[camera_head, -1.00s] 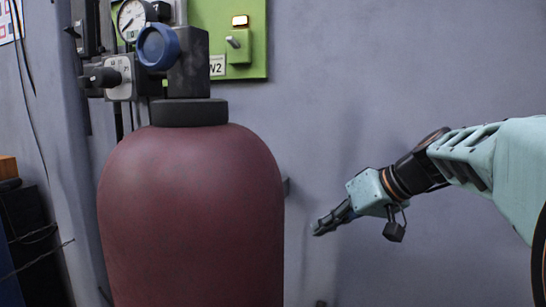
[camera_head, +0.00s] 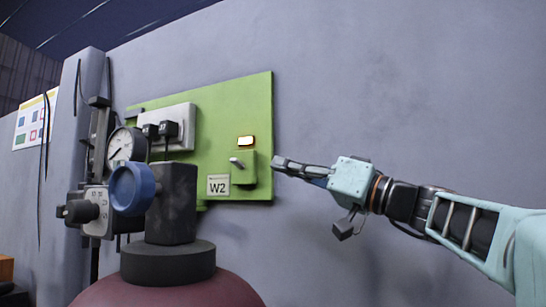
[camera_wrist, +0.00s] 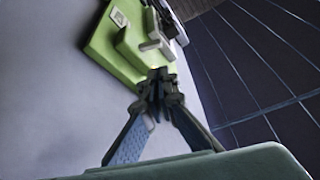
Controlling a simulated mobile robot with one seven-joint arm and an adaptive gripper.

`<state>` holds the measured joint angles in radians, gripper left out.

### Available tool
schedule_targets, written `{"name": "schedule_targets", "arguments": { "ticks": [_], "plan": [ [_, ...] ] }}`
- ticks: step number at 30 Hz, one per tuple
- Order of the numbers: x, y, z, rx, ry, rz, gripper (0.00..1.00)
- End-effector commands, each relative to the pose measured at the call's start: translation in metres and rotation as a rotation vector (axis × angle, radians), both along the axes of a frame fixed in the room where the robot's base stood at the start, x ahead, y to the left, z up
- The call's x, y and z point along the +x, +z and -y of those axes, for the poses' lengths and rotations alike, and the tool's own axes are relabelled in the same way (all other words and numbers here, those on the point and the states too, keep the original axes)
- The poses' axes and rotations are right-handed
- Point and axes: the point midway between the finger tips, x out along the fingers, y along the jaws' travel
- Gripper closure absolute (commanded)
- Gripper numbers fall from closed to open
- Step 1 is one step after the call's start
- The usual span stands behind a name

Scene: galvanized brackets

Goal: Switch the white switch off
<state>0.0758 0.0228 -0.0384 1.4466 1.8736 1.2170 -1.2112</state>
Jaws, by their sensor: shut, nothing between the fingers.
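The white switch (camera_head: 237,162) is a small pale lever on a green box at the right of the green panel (camera_head: 225,112). A lit orange-white lamp (camera_head: 246,141) sits above it, and a W2 label (camera_head: 218,185) is below left. My gripper (camera_head: 277,164) is shut and empty, just right of the panel's edge in the head view, pointing left. In the wrist view the pale lever (camera_wrist: 151,45) shows just beyond my shut fingertips (camera_wrist: 160,76). A gap shows between fingertips and lever; its depth is hard to tell.
A dark red cylinder (camera_head: 165,291) with a black collar stands below the panel. A blue knob (camera_head: 134,188), a gauge (camera_head: 125,146) and a white plug socket (camera_head: 182,117) are left of the switch. The wall on the right is bare.

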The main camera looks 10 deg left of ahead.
Motion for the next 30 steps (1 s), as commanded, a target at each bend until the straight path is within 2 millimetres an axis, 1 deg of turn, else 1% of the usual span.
{"name": "schedule_targets", "arguments": {
  "ticks": [5, 8, 16, 21, 25, 30],
  "plan": [
    [0.003, 0.003, -0.006, -0.001, 0.002, -0.002, 1.00],
    [0.009, 0.009, -0.018, -0.001, 0.003, -0.003, 1.00],
    [0.029, 0.025, -0.061, -0.002, 0.004, -0.003, 1.00],
    [0.039, 0.030, -0.079, -0.002, 0.001, -0.003, 1.00],
    [0.042, 0.031, -0.084, -0.002, 0.000, -0.002, 1.00],
    [0.042, 0.030, -0.086, -0.002, -0.001, -0.001, 1.00]
  ]
}}
